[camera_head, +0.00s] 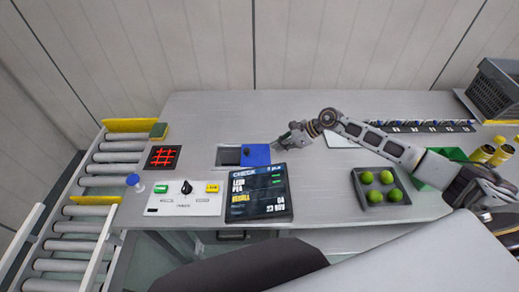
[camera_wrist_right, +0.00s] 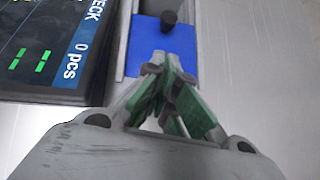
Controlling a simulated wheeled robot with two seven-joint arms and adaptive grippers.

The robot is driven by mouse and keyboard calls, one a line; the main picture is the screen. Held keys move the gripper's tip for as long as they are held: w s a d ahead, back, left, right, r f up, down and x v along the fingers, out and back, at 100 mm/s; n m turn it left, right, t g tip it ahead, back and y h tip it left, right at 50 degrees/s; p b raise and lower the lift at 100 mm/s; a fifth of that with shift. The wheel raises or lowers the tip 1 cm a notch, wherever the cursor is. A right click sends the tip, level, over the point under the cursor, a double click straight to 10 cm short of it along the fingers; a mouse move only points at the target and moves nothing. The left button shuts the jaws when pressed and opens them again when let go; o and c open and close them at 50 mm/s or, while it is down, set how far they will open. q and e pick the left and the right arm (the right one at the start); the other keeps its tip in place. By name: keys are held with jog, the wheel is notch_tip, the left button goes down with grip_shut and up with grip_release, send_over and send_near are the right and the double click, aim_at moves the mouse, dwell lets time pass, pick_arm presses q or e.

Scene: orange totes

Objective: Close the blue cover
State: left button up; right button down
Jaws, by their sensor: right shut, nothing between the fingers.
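The blue cover (camera_head: 256,155) is a flat panel with a small dark knob, on the right part of a recessed slot (camera_head: 229,156) in the table. The left part of the slot is uncovered and dark. In the right wrist view the blue cover (camera_wrist_right: 178,42) lies just beyond my fingertips, with its black knob (camera_wrist_right: 168,18) at the top. My right gripper (camera_head: 279,146) is shut and empty at the cover's right edge; in the wrist view its green-sided fingers (camera_wrist_right: 160,62) meet over the cover's near edge. I cannot tell if they touch it. My left gripper is not in view.
A display screen (camera_head: 258,193) stands close in front of the cover. A control panel (camera_head: 185,198) with buttons and a black knob lies left of it. A tray of green balls (camera_head: 381,187) is at right, under my right arm. The table behind the slot is clear.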

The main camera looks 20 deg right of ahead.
aim_at(270, 157)
jog(key=shift+p+x, duration=0.45)
jog(key=shift+x, duration=1.8)
jog(key=shift+w+a+f+p, duration=0.1)
jog(key=shift+w+a+p, duration=0.2)
jog(key=shift+a, duration=0.35)
jog(key=shift+w+a+f+p, duration=0.15)
jog(key=shift+w+a, duration=0.15)
jog(key=shift+a, duration=0.35)
jog(key=shift+w+a+f+p, duration=0.1)
jog(key=shift+w+a+p, duration=0.2)
jog(key=shift+a, duration=0.35)
jog(key=w+a+b, duration=0.3)
jog(key=a, duration=0.8)
jog(key=shift+w+a, duration=0.15)
jog(key=shift+a, duration=0.2)
jog(key=shift+d, duration=0.15)
